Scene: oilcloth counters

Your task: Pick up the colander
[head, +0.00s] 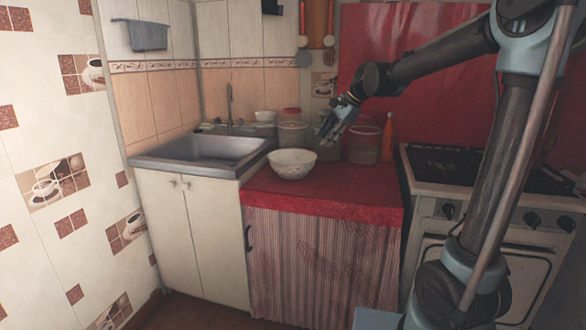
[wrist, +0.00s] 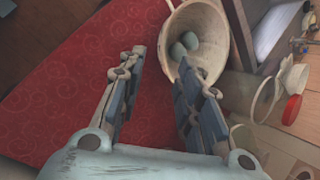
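A white bowl-shaped vessel, which I take to be the colander (head: 292,164), stands upright on the red counter near the sink. It also shows at the top of the wrist view (wrist: 212,62), with a few small pale green, egg-like things (wrist: 189,40) inside. My gripper (head: 327,129) is above and to the right of the colander in the head view, apart from it. In the wrist view my gripper (wrist: 160,60) has its two fingers wide apart with nothing between them. The right fingertip overlaps the colander's near rim in the picture; contact cannot be told.
The red oilcloth counter (head: 340,193) is clear in front of the colander. Large jars (head: 363,145) and an orange bottle (head: 388,138) stand behind. The sink (head: 205,148) is left, the stove (head: 470,170) right. A red-lidded container (wrist: 291,109) shows in the wrist view.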

